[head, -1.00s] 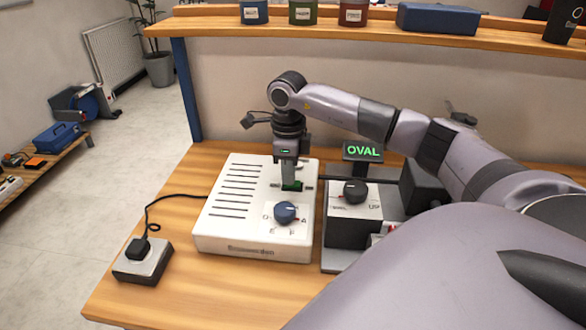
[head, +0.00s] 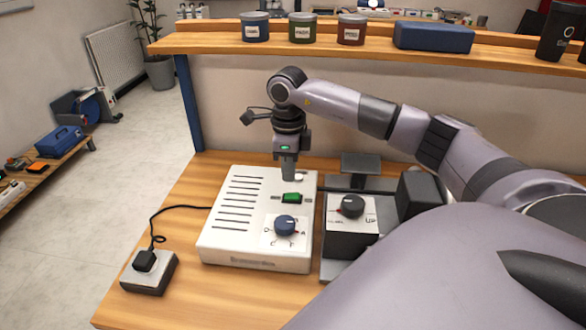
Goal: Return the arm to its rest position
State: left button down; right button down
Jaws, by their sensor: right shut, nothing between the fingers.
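My right gripper (head: 289,172) points down over the back right part of a white box (head: 228,230) with a row of slots. Its fingers are shut and empty, and they appear just behind a green switch (head: 292,198) on the box; I cannot tell the exact height. My right arm reaches in from the right and bends at the elbow above the bench. My left gripper is not in view.
A machine with a black knob (head: 351,206) and a dark display (head: 367,166) stands right of the white box. A grey socket block (head: 148,272) with a plugged cable is at left. A shelf (head: 340,50) with tins and a blue case (head: 434,37) runs behind. Bench wood (head: 190,190) is bare at left.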

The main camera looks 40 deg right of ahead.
notch_tip(320, 180, up, 2)
jog(key=shift+p, duration=0.55)
jog(key=shift+s+f, duration=0.1)
